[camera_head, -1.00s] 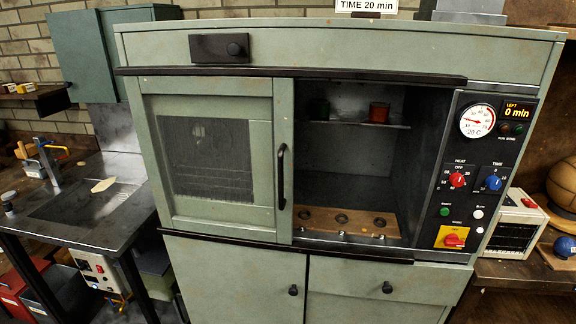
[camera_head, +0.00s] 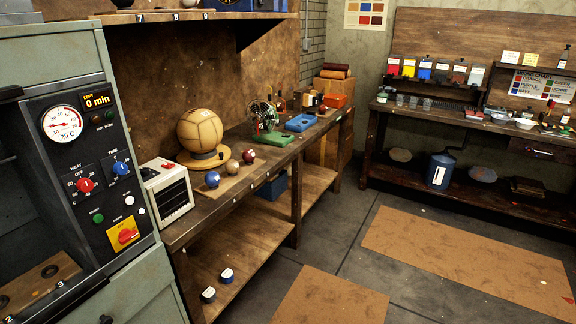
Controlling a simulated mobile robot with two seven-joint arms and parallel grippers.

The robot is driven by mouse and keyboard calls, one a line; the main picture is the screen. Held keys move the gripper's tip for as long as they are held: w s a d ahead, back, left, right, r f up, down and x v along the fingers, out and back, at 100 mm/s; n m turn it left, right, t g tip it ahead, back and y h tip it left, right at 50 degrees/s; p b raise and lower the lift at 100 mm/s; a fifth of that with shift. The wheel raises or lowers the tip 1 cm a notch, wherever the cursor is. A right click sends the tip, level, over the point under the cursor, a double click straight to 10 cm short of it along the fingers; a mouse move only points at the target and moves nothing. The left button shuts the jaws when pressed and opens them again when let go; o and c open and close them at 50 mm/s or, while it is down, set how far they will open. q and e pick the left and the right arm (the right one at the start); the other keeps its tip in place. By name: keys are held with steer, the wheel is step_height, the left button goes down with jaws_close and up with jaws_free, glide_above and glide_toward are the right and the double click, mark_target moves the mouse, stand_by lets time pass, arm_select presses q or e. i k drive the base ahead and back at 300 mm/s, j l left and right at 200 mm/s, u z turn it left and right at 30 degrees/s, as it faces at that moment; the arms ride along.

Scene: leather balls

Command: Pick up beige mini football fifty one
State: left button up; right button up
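A small beige-brown ball (camera_head: 232,166) sits on a wooden board (camera_head: 234,179) on the workbench, between a small blue ball (camera_head: 212,179) and a small dark red ball (camera_head: 249,155). No number can be read on any of them. A much larger beige panelled ball (camera_head: 200,130) rests on a round stand just behind them. Neither of my grippers shows in the head view.
The grey-green cabinet with its control panel (camera_head: 94,165) stands at the left. A white box device (camera_head: 167,190) sits beside the board on the workbench (camera_head: 215,207). A green-based device (camera_head: 266,138) and blue tray (camera_head: 300,123) stand farther back. Floor mats (camera_head: 470,262) lie at right.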

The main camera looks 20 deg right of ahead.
mark_target(232, 167)
steer(key=z, duration=0.35)
steer(key=i+l+u, duration=0.1)
steer(key=u, duration=0.25)
steer(key=i+l+u, duration=0.15)
steer(key=u, duration=0.2)
steer(key=i+l+u, duration=0.2)
steer(key=u, duration=0.2)
steer(key=i+l+u, duration=0.2)
steer(key=l, duration=0.35)
steer(key=i+l+u, duration=0.1)
steer(key=l, duration=0.2)
steer(key=i+l, duration=0.15)
steer(key=l, duration=0.15)
steer(key=i+l, duration=0.1)
steer(key=l, duration=0.15)
steer(key=i+l+u, duration=0.1)
steer(key=l, duration=0.2)
